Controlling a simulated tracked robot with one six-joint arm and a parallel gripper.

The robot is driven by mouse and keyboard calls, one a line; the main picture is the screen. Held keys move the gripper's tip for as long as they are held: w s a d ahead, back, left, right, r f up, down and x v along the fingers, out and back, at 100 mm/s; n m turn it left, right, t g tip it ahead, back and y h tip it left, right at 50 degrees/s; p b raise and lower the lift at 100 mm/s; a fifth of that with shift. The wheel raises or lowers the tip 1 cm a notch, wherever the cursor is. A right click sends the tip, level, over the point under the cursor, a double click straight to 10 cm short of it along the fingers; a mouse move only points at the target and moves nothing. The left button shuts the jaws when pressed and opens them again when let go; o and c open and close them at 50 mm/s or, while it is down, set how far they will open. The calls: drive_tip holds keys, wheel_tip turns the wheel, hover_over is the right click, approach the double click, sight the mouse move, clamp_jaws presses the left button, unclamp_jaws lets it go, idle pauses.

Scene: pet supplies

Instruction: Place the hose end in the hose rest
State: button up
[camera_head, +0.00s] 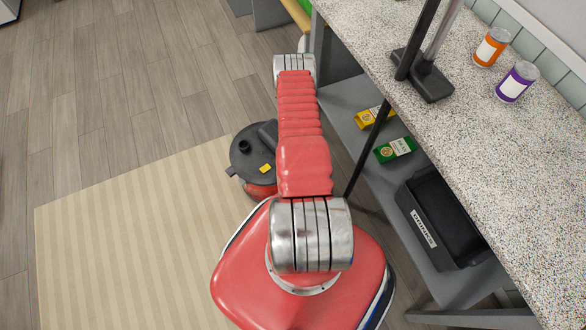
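A canister vacuum with a dark round lid (250,150) and a red body stands on the floor, partly hidden behind my red arm. A black foot with a grey metal tube (424,76) is seen over the speckled counter. A thick black tube (418,38) runs up beside it and out of the top edge. A thin black pole (369,148) slants down toward the floor in front of the shelf. I cannot tell which part is the hose end, and I cannot make out the hose rest. My gripper is out of view, beyond my arm.
The speckled counter (480,160) runs along the right, with an orange can (491,47) and a purple can (516,82). The grey shelf below holds yellow and green boxes (394,150) and a black bin (440,220). A striped beige rug (130,225) and wood floor lie clear at left.

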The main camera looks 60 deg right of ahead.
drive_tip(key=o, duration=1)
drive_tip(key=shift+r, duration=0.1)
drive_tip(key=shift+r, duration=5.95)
